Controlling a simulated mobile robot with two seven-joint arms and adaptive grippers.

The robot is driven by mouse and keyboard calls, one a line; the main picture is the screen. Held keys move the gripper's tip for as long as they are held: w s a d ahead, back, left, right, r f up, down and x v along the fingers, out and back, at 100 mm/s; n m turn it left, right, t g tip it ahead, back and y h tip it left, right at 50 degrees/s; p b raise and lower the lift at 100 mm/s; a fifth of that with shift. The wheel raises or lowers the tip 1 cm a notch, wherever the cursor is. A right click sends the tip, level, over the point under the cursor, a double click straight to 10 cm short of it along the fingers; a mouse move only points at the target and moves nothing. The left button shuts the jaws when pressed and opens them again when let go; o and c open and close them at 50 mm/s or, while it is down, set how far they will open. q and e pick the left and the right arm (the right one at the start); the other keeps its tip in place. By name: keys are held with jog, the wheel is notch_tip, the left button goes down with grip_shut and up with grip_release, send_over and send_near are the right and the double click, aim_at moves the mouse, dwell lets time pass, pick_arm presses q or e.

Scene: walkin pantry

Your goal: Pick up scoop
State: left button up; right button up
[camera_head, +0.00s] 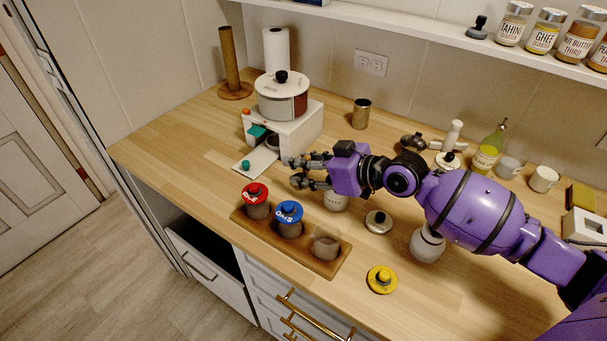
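A small dark metal piece (412,141) with a rounded end and a short handle lies at the back of the counter, behind my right arm. It may be the scoop, but it is too small to be sure. My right gripper (292,171) reaches in from the right over the middle of the counter, pointing left. Its fingers are apart and nothing shows between them. It is well to the left of the metal piece, near the open flap of a white box (300,132). My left gripper is not in view.
A wooden tray (340,262) at the front edge holds a red-lidded jar (256,201), a blue-lidded jar (289,219) and an open glass jar (326,244). A yellow lid (382,280) lies beside it. An open drawer (208,271) is below.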

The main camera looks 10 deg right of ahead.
jog(key=shift+w, duration=0.1)
grip_shut()
